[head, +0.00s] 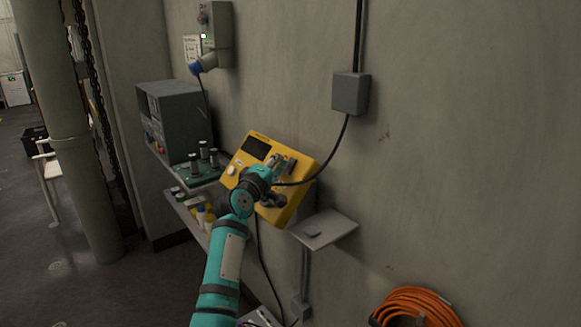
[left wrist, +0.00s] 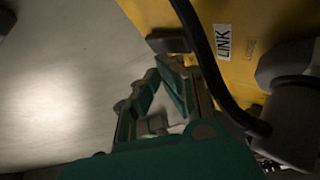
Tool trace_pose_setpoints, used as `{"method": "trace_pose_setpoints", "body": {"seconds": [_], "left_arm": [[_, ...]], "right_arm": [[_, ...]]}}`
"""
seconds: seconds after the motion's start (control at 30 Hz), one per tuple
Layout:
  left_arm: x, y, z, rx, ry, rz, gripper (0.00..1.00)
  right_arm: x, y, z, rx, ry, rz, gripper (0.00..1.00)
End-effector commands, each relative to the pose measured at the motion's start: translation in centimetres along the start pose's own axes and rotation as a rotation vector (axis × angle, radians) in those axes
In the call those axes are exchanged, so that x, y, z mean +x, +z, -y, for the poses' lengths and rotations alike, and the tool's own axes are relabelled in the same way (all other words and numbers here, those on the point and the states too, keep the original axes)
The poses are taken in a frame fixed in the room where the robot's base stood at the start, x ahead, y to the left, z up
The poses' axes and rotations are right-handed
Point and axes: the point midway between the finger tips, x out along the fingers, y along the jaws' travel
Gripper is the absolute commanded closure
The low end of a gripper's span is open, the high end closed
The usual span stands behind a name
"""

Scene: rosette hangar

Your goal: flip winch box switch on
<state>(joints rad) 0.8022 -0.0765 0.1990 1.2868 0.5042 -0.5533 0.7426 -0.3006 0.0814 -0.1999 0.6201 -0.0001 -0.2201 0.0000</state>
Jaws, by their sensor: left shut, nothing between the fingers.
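A yellow control box (head: 311,169) is mounted on the wall, tilted in the head view, with a dark display (head: 256,148) and a pale round knob (head: 231,170). No winch name is readable on it. My left gripper (head: 281,164) is at the front of this box, in front of its upper right part. In the left wrist view the yellow face (left wrist: 240,70) shows a LINK label (left wrist: 223,42), and the left fingers (left wrist: 170,72) are shut and empty close to its edge. I cannot make out a switch; the gripper covers part of the face. My right gripper is not in view.
A black cable (head: 335,158) runs from the yellow box to a grey wall box (head: 351,92). A small grey shelf (head: 325,230) is below right. A grey instrument (head: 178,122) stands left. An orange cable coil (head: 418,305) is at lower right.

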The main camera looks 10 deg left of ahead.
Motion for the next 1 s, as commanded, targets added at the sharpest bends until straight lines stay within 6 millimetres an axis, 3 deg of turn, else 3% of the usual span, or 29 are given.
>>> {"method": "trace_pose_setpoints", "body": {"seconds": [1.0], "left_arm": [[0.50, 0.39, 0.43, -0.001, -0.002, 0.001, 1.00]], "right_arm": [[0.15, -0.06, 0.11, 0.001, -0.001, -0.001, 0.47]]}}
